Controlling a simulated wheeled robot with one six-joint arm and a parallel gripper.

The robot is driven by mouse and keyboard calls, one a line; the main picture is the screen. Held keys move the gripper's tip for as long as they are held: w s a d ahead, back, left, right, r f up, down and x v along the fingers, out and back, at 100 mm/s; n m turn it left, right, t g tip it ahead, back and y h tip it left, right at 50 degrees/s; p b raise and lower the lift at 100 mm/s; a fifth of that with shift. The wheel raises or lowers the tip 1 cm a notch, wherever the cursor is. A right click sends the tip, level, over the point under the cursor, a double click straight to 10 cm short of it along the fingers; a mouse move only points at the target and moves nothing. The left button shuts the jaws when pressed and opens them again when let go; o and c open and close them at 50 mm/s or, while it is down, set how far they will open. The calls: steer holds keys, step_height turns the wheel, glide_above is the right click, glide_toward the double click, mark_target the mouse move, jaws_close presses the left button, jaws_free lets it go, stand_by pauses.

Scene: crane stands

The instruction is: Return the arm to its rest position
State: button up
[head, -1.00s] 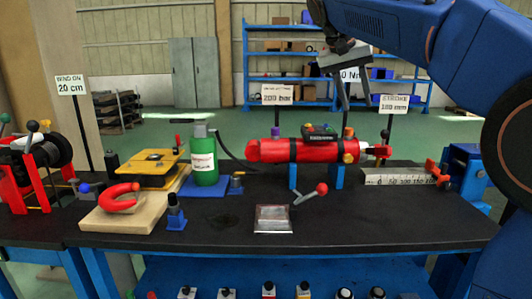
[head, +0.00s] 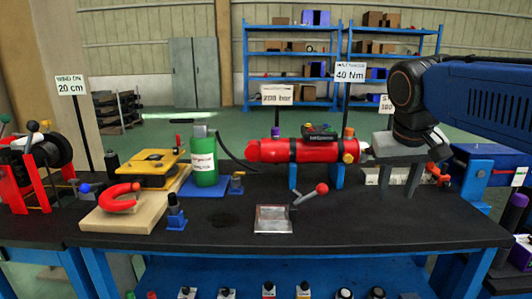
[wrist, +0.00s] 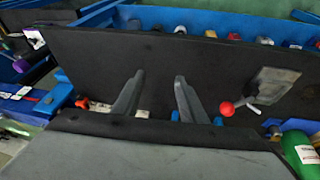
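My gripper (head: 400,180) is at the right of the head view, pointing down over the right end of the black bench (head: 330,222). Its two grey fingers are apart with nothing between them. In the wrist view my gripper (wrist: 157,100) also shows spread fingers above the bench top. Behind it in the head view, the white scale block (head: 378,176) is partly covered. My blue arm reaches in from the right edge.
A red cylinder (head: 300,150) on blue stands lies left of my gripper. A red-knobbed lever (head: 321,188) and a metal plate (head: 273,219) are at the bench's middle front. A green bottle (head: 204,162) stands further left. A blue box (head: 490,165) stands at the right.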

steer(key=s+f+y, duration=0.1)
steer(key=s+f, duration=0.6)
steer(key=f, duration=0.3)
steer(key=s+f+n+t, duration=0.1)
steer(key=s+f, duration=0.7)
steer(key=f, duration=0.2)
steer(key=shift+s+a+y, duration=0.15)
steer(key=shift+a+y, duration=0.05)
steer(key=shift+y, duration=0.2)
steer(key=shift+o, duration=0.6)
steer(key=shift+r, duration=0.1)
